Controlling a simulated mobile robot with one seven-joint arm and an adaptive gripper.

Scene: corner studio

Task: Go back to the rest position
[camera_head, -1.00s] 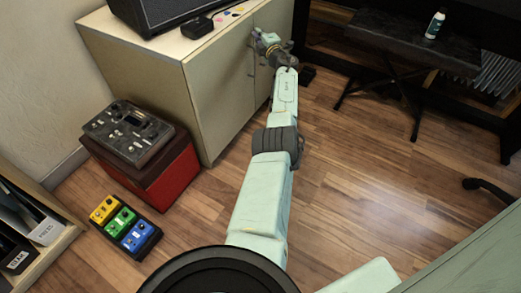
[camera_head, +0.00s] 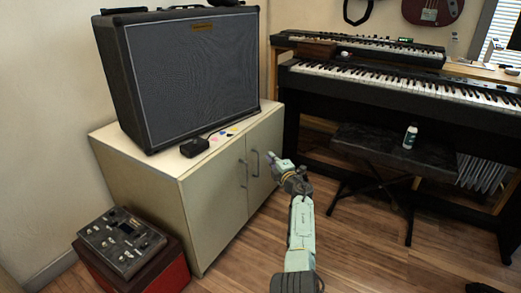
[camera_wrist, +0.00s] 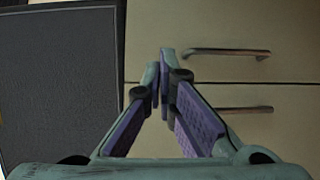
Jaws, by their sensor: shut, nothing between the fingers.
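My gripper (camera_head: 279,165) is at the end of my outstretched pale green arm, in front of the cream cabinet (camera_head: 217,205) near its door handles in the head view. In the wrist view my gripper (camera_wrist: 163,85) has its purple-padded fingers meeting at the tips, with nothing between them. Behind the fingers the wrist view shows the cabinet front with two dark handles (camera_wrist: 229,53), apart from the fingertips as far as I can tell. The dark speaker face (camera_wrist: 55,85) fills the left of that view.
A large amplifier (camera_head: 190,75) and a small black box (camera_head: 194,147) stand on the cabinet. A mixer (camera_head: 122,238) sits on a red box at lower left. A bench (camera_head: 385,150) with a white bottle (camera_head: 410,136) stands before the keyboards (camera_head: 400,85). Wood floor (camera_head: 350,255) is clear between.

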